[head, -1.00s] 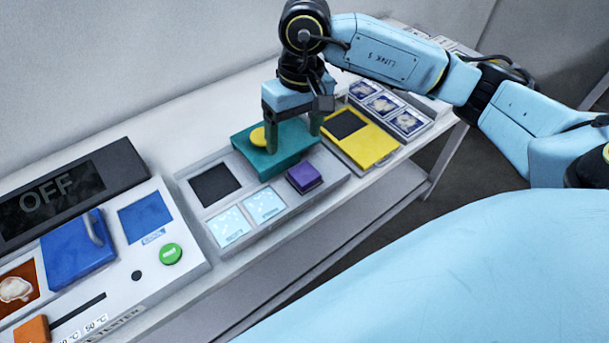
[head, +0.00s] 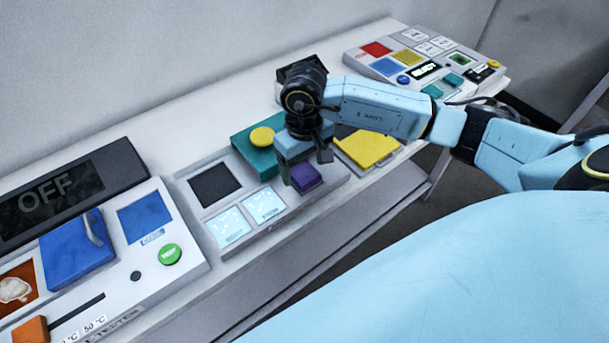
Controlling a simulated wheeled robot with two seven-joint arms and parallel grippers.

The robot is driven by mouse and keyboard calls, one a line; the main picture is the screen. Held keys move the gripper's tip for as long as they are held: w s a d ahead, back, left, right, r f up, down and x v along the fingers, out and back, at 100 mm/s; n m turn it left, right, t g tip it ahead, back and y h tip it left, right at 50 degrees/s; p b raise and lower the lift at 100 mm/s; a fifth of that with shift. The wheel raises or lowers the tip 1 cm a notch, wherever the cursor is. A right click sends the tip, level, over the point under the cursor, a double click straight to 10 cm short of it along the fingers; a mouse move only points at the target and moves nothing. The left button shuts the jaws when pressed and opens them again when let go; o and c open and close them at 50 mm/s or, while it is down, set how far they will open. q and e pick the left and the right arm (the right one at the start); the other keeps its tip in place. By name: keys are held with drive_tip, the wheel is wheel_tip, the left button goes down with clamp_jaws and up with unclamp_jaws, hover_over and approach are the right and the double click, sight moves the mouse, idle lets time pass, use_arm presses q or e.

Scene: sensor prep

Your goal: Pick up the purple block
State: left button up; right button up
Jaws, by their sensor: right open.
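The purple block (head: 306,178) sits on the grey tray-like panel (head: 262,232), at its right end near the front edge. My right gripper (head: 300,174) is open and pointing down right at the purple block. One finger shows at the block's left side; the other finger is mostly hidden, so I cannot tell whether either touches the block. My left gripper is not in view.
A teal block with a yellow knob (head: 262,137) stands just behind and left of the gripper. A yellow block (head: 367,149) lies to the right. A device with a blue block (head: 76,254) and green button (head: 170,254) fills the left. A coloured-button panel (head: 377,49) stands at the back right.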

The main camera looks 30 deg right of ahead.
sight(305, 173)
drive_tip(key=shift+f, duration=0.7)
drive_tip(key=c, duration=1.1)
drive_tip(key=shift+o, duration=0.2)
wheel_tip(305, 173, up, 10)
